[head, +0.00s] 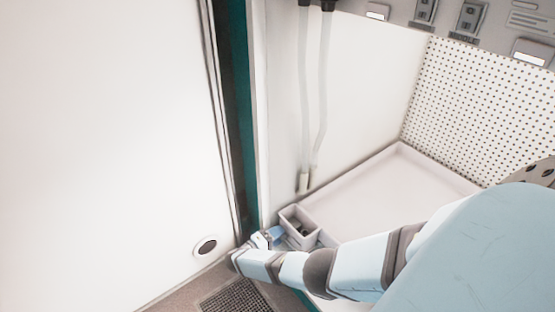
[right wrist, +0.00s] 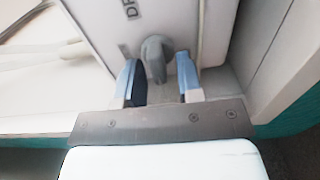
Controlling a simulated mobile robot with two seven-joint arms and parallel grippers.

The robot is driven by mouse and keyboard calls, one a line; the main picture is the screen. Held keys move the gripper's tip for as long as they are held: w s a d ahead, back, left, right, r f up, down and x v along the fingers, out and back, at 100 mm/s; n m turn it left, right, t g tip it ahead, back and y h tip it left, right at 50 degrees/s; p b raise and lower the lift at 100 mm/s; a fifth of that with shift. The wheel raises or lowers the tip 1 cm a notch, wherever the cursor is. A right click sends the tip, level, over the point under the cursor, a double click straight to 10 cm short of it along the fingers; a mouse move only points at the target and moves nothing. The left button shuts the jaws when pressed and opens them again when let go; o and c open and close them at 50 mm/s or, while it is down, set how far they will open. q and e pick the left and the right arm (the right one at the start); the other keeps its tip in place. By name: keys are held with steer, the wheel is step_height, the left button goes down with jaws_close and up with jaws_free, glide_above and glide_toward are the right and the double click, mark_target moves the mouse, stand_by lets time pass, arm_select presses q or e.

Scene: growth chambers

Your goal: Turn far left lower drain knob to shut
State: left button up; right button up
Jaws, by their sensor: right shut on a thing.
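The grey drain knob (right wrist: 155,55) sits on the face of a white box (right wrist: 180,15) in the right wrist view, beside partly cut-off dark lettering. My right gripper (right wrist: 158,78) has one blue-grey finger on each side of the knob and is shut on it. In the head view my right gripper (head: 264,238) is at the small white drain box (head: 291,217) at the tray's lower left corner. The knob is hidden there. Whether the knob stands at open or shut cannot be told. My left gripper is not in view.
A shallow white tray (head: 385,185) lies inside the chamber, with a dotted panel (head: 480,105) behind it. Two pale hoses (head: 304,95) hang above the box. A white door or wall panel (head: 100,130) stands close on the left. A floor grate (head: 235,298) lies below.

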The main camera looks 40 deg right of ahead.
stand_by(0.5)
steer(key=o, duration=0.6)
steer(key=shift+c, duration=0.2)
steer(key=shift+a, duration=0.1)
